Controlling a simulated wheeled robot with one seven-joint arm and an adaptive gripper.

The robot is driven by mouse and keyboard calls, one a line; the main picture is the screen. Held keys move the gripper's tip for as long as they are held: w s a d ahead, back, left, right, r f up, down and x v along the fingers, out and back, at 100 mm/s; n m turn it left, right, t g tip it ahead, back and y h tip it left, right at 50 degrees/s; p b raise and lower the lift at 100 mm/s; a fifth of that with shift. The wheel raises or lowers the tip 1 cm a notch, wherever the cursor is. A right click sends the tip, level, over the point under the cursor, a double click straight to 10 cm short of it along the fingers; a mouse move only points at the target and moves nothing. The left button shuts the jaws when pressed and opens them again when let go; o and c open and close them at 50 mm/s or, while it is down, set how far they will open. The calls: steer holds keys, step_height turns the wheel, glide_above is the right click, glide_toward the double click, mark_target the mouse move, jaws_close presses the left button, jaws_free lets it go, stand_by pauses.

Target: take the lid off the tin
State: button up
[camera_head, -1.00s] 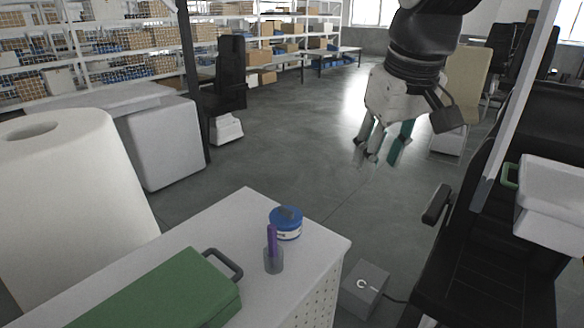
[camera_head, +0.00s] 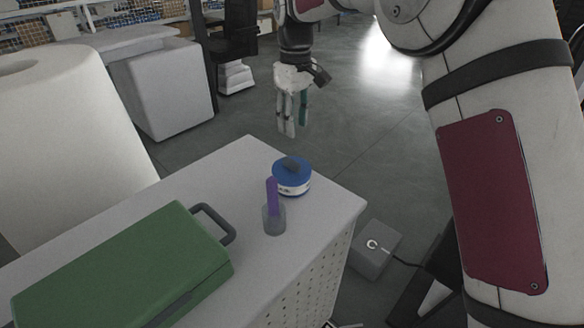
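The tin (camera_head: 292,187) is a small round container with a pale label band, standing near the far right corner of the white table. Its blue lid (camera_head: 293,169) is on top and has a dark raised knob. My gripper (camera_head: 288,131) hangs fingers down, above and beyond the tin in the picture, apart from it. Its fingers look close together, with nothing clearly between them; how far they are parted is too small to tell.
A green case (camera_head: 125,270) with a grey handle lies on the table (camera_head: 225,165). A large white roll (camera_head: 70,125) stands at left. A grey box (camera_head: 374,247) sits low beyond the table's right edge.

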glide_above(292, 161)
steer(key=f, duration=0.6)
steer(key=shift+d+f, duration=0.15)
steer(key=shift+d, duration=0.15)
steer(key=shift+a+f+p, duration=0.2)
steer(key=shift+f+p, duration=0.1)
steer(key=shift+f, duration=1.05)
steer(key=shift+a+f+p, duration=0.15)
steer(key=shift+f+p, duration=0.15)
steer(key=shift+f, duration=1.05)
jaws_close()
